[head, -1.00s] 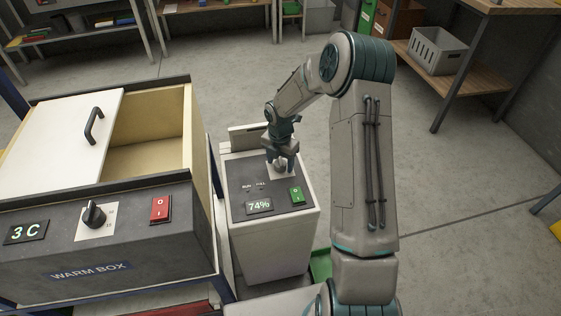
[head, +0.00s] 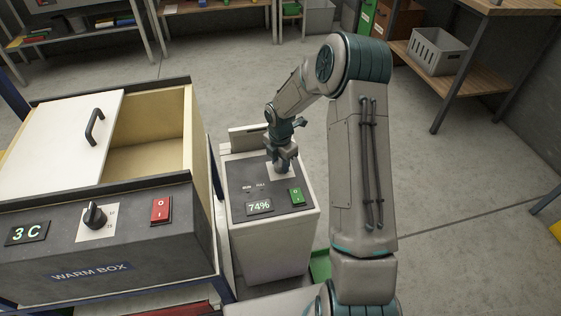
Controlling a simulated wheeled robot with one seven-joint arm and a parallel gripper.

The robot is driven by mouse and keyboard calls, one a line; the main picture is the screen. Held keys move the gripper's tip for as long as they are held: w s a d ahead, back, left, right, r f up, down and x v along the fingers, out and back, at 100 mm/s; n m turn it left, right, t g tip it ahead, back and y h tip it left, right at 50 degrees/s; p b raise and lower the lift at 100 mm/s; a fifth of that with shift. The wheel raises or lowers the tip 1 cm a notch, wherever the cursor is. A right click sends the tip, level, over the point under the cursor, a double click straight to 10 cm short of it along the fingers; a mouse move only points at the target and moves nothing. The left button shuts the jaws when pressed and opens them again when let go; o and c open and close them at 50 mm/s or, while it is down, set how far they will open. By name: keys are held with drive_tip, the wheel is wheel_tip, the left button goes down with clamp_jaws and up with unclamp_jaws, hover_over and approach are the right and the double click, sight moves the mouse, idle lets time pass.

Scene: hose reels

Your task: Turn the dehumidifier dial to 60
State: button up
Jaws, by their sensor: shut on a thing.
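The dehumidifier (head: 268,240) is a white box with a dark top panel, right of the warm box. Its display (head: 259,206) reads 74%, and a green switch (head: 296,196) sits to the right of it. My gripper (head: 282,168) points down at the pale dial plate (head: 272,175) near the back of the panel. It is shut on the dial, which is mostly hidden by the fingers. The dial's pointer and scale marks cannot be read.
The warm box (head: 120,228) stands close on the left, with a black knob (head: 95,214), a red switch (head: 161,209) and a half-open lid (head: 66,140). A shelf with a grey crate (head: 438,51) is at the back right. The floor on the right is mostly clear.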

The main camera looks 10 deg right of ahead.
sight(280, 161)
drive_tip(key=m, duration=0.5)
drive_tip(key=shift+m, duration=0.3)
drive_tip(key=m, duration=0.5)
drive_tip(key=shift+b, duration=0.3)
drive_tip(key=m, duration=0.5)
drive_tip(key=shift+m+b, duration=0.3)
drive_tip(key=shift+m, duration=2.4)
drive_tip(key=o, duration=1)
wheel_tip(280, 161, up, 14)
drive_tip(key=p, duration=0.1)
